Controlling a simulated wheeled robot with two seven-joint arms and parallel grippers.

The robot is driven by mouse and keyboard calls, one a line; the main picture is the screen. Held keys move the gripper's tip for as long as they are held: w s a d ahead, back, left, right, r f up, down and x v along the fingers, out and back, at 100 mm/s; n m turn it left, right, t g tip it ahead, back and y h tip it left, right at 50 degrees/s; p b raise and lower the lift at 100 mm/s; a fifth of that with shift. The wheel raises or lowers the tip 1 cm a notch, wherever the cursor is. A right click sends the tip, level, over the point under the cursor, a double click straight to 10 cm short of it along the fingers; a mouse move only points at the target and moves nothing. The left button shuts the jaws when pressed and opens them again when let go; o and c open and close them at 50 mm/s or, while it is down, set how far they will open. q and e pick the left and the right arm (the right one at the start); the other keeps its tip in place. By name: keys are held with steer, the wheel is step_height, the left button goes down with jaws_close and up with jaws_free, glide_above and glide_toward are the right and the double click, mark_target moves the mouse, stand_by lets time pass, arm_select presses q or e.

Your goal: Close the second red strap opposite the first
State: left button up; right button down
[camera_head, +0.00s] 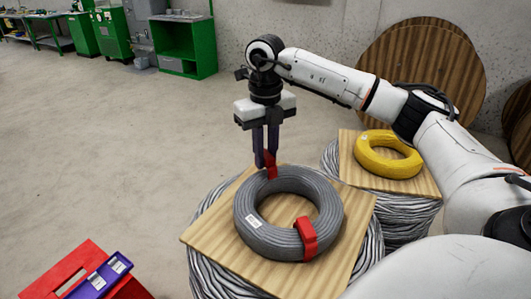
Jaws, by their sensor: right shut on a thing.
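A grey cable coil (258,236) with a white label lies flat on a wooden board (206,240). One red strap (307,238) wraps the coil at its near right side. A second red strap (270,163) is at the far side of the coil, roughly opposite the first. My right gripper (266,160) points straight down over the coil's far edge, shut on this second strap. The fingers partly hide the strap, so I cannot tell whether its ends meet. My left gripper is out of view.
A yellow coil (369,165) lies on another board-topped cable drum at the right. A red crate (128,289) with a blue-purple tool (98,278) on it stands at the lower left. Large wooden discs (437,50) lean on the wall. The floor at left is clear.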

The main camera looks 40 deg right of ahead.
steer(key=shift+w+f, duration=0.1)
steer(key=shift+f, duration=0.05)
stand_by(0.4)
steer(key=shift+f, duration=0.4)
steer(key=shift+f, duration=0.4)
steer(key=shift+f+b, duration=0.35)
steer(key=shift+b, duration=0.05)
stand_by(0.3)
steer(key=shift+r, duration=0.2)
steer(key=shift+r+p, duration=0.45)
steer(key=shift+p, duration=0.2)
steer(key=shift+r, duration=0.15)
steer(key=shift+r+p, duration=0.4)
steer(key=shift+p, duration=0.2)
